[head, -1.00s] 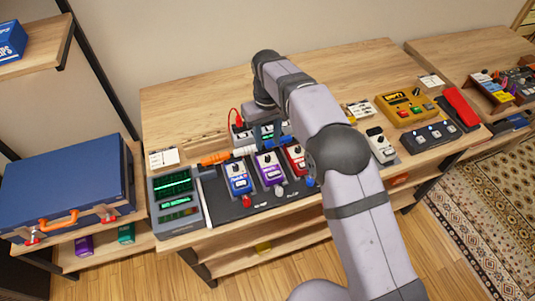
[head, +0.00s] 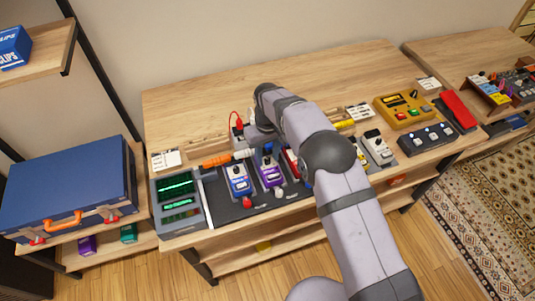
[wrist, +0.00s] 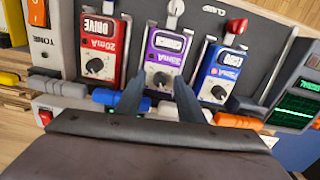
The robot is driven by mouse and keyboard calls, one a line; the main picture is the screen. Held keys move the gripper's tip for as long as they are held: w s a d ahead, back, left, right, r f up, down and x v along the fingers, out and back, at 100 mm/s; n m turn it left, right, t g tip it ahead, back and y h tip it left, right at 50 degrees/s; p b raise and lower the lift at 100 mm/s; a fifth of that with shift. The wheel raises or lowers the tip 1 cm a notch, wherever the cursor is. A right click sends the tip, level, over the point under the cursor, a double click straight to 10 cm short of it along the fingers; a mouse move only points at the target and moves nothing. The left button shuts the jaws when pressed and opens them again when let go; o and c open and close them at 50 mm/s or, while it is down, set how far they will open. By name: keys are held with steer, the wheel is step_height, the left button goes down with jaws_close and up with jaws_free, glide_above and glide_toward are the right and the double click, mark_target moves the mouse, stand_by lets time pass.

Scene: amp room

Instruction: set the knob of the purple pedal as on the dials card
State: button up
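The purple pedal (head: 270,177) stands between the blue pedal (head: 238,180) and the red pedal (head: 291,163) on the dark board. In the wrist view the purple pedal (wrist: 166,48) is upside down, with its dark round knob (wrist: 160,80) near the fingertips. My gripper (wrist: 159,88) is open, one finger toward each side of the knob; I cannot tell whether they touch it. In the head view my arm partly covers my gripper (head: 267,150) above the purple pedal. White cards lie at the back left (head: 166,159) and right; their print is too small to read.
A dark device with green screens (head: 178,200) stands left of the board. Orange and white cable plugs (head: 215,161) lie behind the pedals. A yellow box (head: 403,110) and a grey footswitch (head: 427,138) are to the right.

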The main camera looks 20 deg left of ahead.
jaws_close()
steer(key=shift+m+b, duration=0.3)
steer(key=shift+m, duration=0.2)
steer(key=m+b, duration=0.1)
steer(key=m, duration=0.2)
steer(key=m+b, duration=0.1)
steer(key=m, duration=1.1)
steer(key=shift+b, duration=0.3)
steer(key=shift+r, duration=0.1)
